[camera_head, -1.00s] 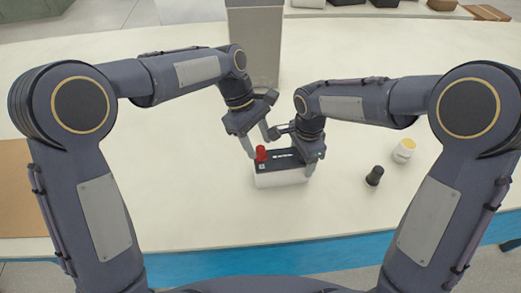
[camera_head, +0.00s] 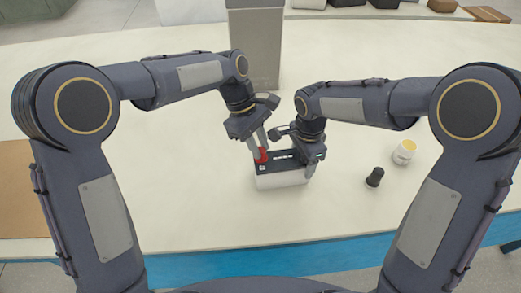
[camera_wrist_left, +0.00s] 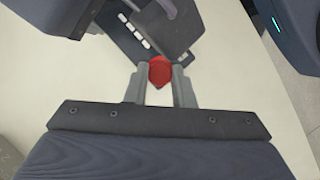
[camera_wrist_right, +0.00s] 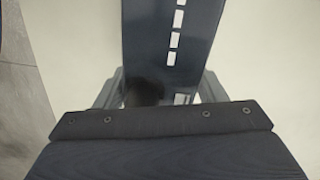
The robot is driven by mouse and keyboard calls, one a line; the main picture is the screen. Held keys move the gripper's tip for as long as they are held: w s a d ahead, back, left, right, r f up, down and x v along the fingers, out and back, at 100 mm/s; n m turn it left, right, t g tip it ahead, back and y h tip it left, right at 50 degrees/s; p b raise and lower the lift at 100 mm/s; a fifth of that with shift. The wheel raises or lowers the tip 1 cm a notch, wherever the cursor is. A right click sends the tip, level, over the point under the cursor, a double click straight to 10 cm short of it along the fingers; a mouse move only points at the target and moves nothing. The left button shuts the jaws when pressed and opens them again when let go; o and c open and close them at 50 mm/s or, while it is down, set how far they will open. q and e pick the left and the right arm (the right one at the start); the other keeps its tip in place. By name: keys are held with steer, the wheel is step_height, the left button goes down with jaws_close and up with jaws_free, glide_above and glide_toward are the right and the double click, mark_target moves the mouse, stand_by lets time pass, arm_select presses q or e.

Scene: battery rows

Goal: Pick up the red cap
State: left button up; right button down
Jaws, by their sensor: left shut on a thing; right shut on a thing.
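The red cap (camera_head: 261,156) sits at the left end of the dark top of a white-sided battery (camera_head: 281,179). My left gripper (camera_head: 259,150) has its fingers on either side of the cap and is shut on it. In the left wrist view the cap (camera_wrist_left: 160,72) lies between the two fingertips (camera_wrist_left: 160,74). My right gripper (camera_head: 296,161) is shut on the battery at its right end. In the right wrist view the battery's dark top with white marks (camera_wrist_right: 172,45) lies between the fingers (camera_wrist_right: 160,85). The cap's lower edge is partly hidden by my left gripper.
A black cap-like piece (camera_head: 375,177) and a white jar with a yellow top (camera_head: 404,152) stand on the table to the right. A tall grey bin (camera_head: 256,45) stands behind the grippers. A brown mat (camera_head: 22,195) lies at the left. The table between is clear.

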arm_select(q)
step_height(320, 180, up, 18)
stand_by(0.5)
steer(key=o, duration=0.3)
steer(key=c, duration=0.3)
steer(key=shift+r, duration=0.7)
steer(key=shift+r, duration=2.4)
